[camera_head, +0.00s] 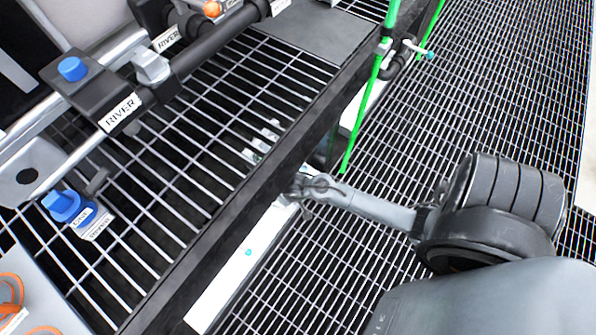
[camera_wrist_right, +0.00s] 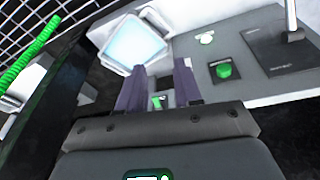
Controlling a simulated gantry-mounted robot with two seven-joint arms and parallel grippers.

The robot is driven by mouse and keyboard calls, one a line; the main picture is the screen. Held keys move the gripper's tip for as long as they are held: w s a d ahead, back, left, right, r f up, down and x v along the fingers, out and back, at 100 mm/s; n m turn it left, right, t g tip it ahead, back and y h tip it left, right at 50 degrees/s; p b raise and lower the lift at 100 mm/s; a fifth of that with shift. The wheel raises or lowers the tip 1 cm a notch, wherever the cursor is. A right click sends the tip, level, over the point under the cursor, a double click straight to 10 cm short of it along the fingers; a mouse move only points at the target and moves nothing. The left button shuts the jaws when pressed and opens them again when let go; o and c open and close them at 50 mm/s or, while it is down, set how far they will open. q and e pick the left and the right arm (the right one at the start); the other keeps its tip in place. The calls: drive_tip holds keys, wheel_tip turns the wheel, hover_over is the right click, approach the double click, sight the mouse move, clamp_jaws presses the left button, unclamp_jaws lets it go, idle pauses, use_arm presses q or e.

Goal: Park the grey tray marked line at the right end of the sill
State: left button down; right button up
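No grey tray with a readable line mark shows. A pale, tray-like piece with a light blue inner face (camera_wrist_right: 135,45) lies beyond my fingers in the right wrist view; I see no word on it. A white strip (camera_head: 215,290), possibly the sill, runs below the dark beam in the head view. My right gripper (camera_head: 303,187) is at the beam's edge, its fingers hard to make out there. In the right wrist view its two dark fingers (camera_wrist_right: 160,88) stand apart, with a small green-marked part showing between them. My left gripper is out of view.
Pipes with a "RIVER" label (camera_head: 120,110) and blue knobs (camera_head: 72,68) fill the upper left. A tag by a blue handle (camera_head: 62,205) appears to read "LINE". A green pole (camera_head: 368,105) stands beyond my right gripper. A green button (camera_wrist_right: 224,71) sits on a grey panel.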

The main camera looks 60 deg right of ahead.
drive_tip(key=s+a+r+n, duration=0.2)
drive_tip(key=s+a+r, duration=0.2)
drive_tip(key=r, duration=0.5)
drive_tip(key=s+a+r+n+t+y, duration=0.1)
drive_tip(key=s+a+r+n, duration=0.2)
drive_tip(key=r, duration=0.6)
drive_tip(key=s+a, duration=0.2)
drive_tip(key=shift+s+a+r+y, duration=0.2)
drive_tip(key=shift+a+r+y, duration=0.1)
drive_tip(key=shift+a+r, duration=0.1)
drive_tip(key=shift+r, duration=0.1)
wheel_tip(320, 180, up, 64)
drive_tip(key=p, duration=6.3)
drive_tip(key=shift+f+p, duration=0.25)
drive_tip(key=shift+p, duration=0.1)
